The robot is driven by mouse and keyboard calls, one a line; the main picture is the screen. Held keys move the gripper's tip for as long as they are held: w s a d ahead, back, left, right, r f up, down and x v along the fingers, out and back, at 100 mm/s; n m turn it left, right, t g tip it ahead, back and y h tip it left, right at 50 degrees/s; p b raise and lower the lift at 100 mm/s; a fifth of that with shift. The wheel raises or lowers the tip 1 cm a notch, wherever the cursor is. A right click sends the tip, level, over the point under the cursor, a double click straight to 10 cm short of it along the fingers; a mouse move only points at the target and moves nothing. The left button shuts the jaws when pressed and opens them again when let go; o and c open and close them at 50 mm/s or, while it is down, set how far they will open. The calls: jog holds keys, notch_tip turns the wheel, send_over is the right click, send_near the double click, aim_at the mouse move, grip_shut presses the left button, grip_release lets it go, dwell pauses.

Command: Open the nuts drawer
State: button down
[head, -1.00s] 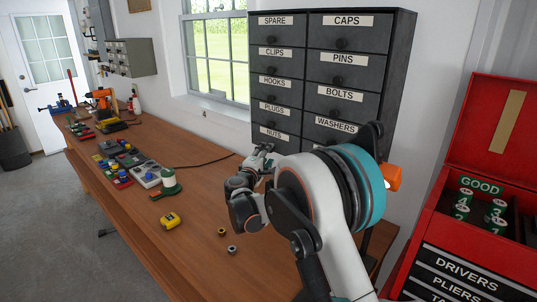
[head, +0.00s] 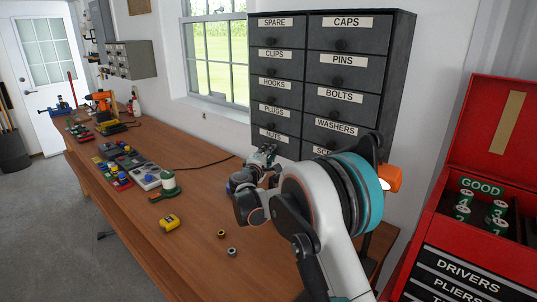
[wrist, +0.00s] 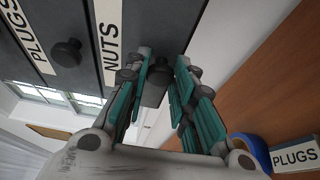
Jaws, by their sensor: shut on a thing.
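The nuts drawer (head: 284,149) is at the bottom of the left column of the dark cabinet, partly behind my arm in the head view. Its NUTS label (wrist: 110,40) is large in the wrist view. My gripper (head: 265,154) is at the drawer's front, small and partly hidden in the head view. In the wrist view my gripper's teal-padded fingers (wrist: 158,85) are on either side of the dark drawer knob (wrist: 154,90) and shut on it. I cannot tell for sure how far the drawer stands out from the cabinet.
The plugs drawer (head: 273,113) is directly above. A box labelled PLUGS (wrist: 296,157) and a blue object (wrist: 248,149) sit near the gripper. A yellow tape measure (head: 169,222) and two small rings lie on the wooden bench (head: 195,255). A red tool chest (head: 475,262) stands right.

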jog(key=s+a, duration=0.7)
jog(key=s, duration=0.2)
jog(key=shift+b, duration=0.45)
jog(key=c, duration=1.3)
grip_release()
jog(key=v, duration=1.2)
